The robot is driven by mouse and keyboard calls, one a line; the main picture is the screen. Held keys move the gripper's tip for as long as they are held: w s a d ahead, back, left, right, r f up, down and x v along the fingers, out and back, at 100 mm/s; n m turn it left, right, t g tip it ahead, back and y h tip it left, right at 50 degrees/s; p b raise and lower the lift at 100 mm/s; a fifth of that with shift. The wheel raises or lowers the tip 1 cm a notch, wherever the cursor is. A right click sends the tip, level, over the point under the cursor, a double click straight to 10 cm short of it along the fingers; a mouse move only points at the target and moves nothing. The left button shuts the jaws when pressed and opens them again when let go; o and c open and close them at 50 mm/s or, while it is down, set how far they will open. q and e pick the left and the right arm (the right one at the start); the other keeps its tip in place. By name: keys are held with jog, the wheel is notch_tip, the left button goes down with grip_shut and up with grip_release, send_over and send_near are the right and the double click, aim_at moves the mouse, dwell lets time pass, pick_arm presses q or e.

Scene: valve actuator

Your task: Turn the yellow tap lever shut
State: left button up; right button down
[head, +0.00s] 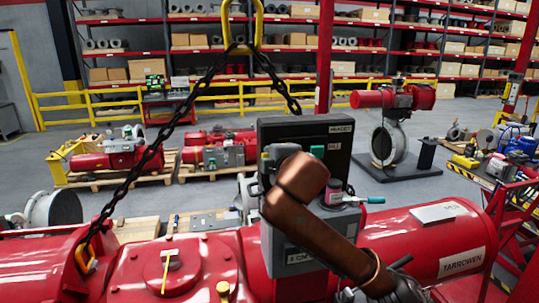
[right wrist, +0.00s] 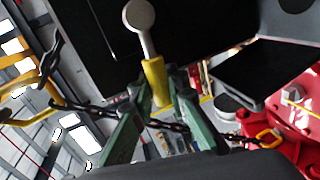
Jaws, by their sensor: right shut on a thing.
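The yellow tap lever (right wrist: 155,80) shows in the right wrist view as a short yellow sleeve on a pale grey stem with a round end. The green fingers of my right gripper (right wrist: 158,97) close in on the sleeve from both sides and are shut on it. In the head view my right gripper (head: 264,162) is at the left side of the dark control box (head: 335,140), partly hidden by my copper-coloured arm. I cannot make out the lever in the head view. My left gripper is not in view.
A large red actuator (head: 420,235) spans the front. A black chain (head: 155,145) hangs from a yellow lifting ring (head: 257,30) on both sides of the box. A teal-handled lever (head: 374,200) sticks out to the right. Pallets with red actuators stand behind.

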jog(key=c, duration=1.8)
grip_release()
jog(key=shift+c, duration=0.2)
jog(key=v, duration=1.2)
jog(key=shift+a+f, duration=0.1)
jog(key=shift+a, duration=0.05)
